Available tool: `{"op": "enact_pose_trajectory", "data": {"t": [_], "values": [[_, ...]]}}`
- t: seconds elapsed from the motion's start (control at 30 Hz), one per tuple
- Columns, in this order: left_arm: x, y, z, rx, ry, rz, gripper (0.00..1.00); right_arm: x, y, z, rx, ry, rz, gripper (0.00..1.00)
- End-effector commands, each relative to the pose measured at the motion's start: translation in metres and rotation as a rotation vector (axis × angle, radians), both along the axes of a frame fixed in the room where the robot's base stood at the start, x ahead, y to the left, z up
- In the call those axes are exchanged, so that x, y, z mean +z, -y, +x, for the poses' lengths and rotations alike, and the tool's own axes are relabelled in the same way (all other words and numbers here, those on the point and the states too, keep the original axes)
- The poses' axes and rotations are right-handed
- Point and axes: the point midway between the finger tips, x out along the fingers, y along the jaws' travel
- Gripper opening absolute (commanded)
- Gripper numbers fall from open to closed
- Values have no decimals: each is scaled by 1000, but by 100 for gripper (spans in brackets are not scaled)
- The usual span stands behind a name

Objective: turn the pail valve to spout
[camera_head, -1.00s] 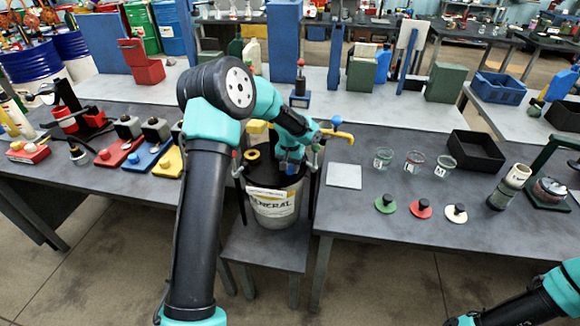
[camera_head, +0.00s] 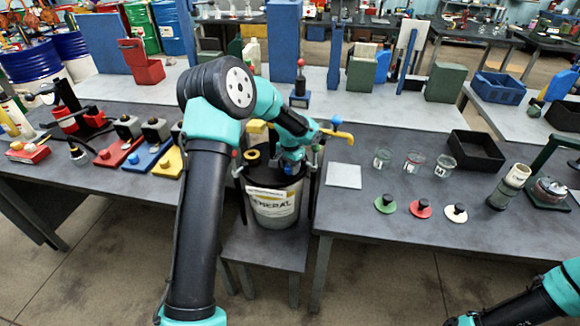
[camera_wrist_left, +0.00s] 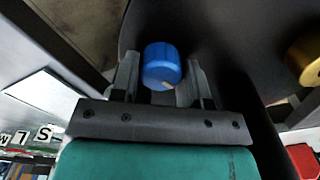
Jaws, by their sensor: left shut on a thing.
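The grey pail (camera_head: 272,210) with a white label reading GENERAL stands on a low stand between the two benches. My left gripper (camera_head: 291,168) is over the black pail top, partly hidden by its own wrist. In the left wrist view a blue knob (camera_wrist_left: 161,66) sits between the two fingers of my left gripper (camera_wrist_left: 163,82), which is shut on it. The knob's marking and the spout it feeds cannot be made out. My right arm enters at the lower right of the head view, with its gripper out of sight.
A yellow ring-shaped cap (camera_head: 252,158) is on the pail top, left of my gripper. Right of the pail are a light square plate (camera_head: 343,176), several small glass jars (camera_head: 414,162) and a black tray (camera_head: 476,151). Blocks with coloured bases stand on the left bench.

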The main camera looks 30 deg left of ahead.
Motion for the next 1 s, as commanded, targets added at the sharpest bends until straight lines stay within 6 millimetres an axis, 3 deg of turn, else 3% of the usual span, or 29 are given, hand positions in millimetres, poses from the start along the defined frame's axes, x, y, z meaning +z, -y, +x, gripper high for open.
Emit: {"op": "enact_pose_trajectory", "data": {"t": [1.0], "values": [[1, 2, -1, -954, 1, 1, 18, 0, 0, 0, 0, 0, 0, 43]]}}
